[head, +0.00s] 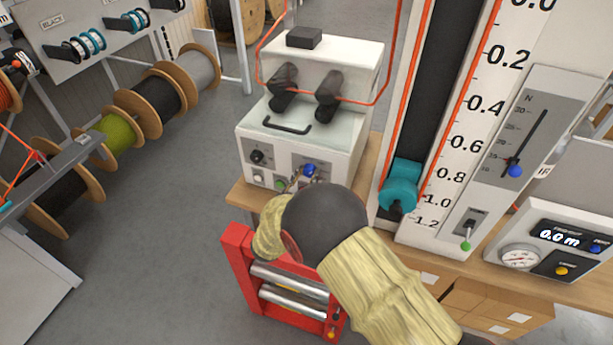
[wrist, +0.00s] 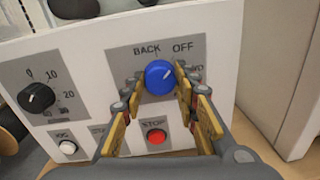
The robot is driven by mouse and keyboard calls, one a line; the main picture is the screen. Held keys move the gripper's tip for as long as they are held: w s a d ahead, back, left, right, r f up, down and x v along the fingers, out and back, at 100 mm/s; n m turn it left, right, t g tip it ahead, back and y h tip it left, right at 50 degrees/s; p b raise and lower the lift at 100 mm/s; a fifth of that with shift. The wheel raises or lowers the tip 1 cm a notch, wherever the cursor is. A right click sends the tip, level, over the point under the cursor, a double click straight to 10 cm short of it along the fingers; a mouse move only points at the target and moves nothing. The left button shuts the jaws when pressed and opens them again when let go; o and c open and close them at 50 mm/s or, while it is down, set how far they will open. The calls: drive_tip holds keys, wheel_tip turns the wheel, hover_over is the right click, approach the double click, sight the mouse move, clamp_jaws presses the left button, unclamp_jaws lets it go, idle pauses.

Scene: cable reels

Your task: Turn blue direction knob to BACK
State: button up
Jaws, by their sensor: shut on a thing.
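The blue direction knob (wrist: 159,77) is on a grey plate on the white machine's front, with BACK printed above it and OFF to the upper right. A third label at the right is partly hidden by a finger. A pale mark on the knob seems to point up and right, roughly toward OFF; it is small. My gripper (wrist: 158,88) has its yellow-padded fingers on both sides of the knob and is shut on it. In the head view the knob (head: 309,169) shows just beyond my gripper (head: 300,180), which my wrist partly hides.
A red STOP button (wrist: 156,136) sits below the knob. A black dial (wrist: 36,97) and a white button (wrist: 67,148) are at the left. A red roller frame (head: 238,262) stands below the bench. A tall measuring scale (head: 440,215) is to the right.

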drive_tip(key=shift+n+p, duration=0.3)
drive_tip(key=shift+n, duration=0.1)
drive_tip(key=n+p, duration=0.3)
drive_tip(key=n, duration=0.1)
drive_tip(key=shift+r+n, duration=0.1)
drive_tip(key=shift+n, duration=0.2)
drive_tip(key=shift+n+t+p, duration=0.3)
drive_tip(key=shift+n+p, duration=0.7)
drive_tip(key=shift+n, duration=0.9)
drive_tip(key=shift+a, duration=0.1)
drive_tip(key=o, duration=1.2)
drive_tip(key=shift+c, duration=0.2)
drive_tip(key=v, duration=1.2)
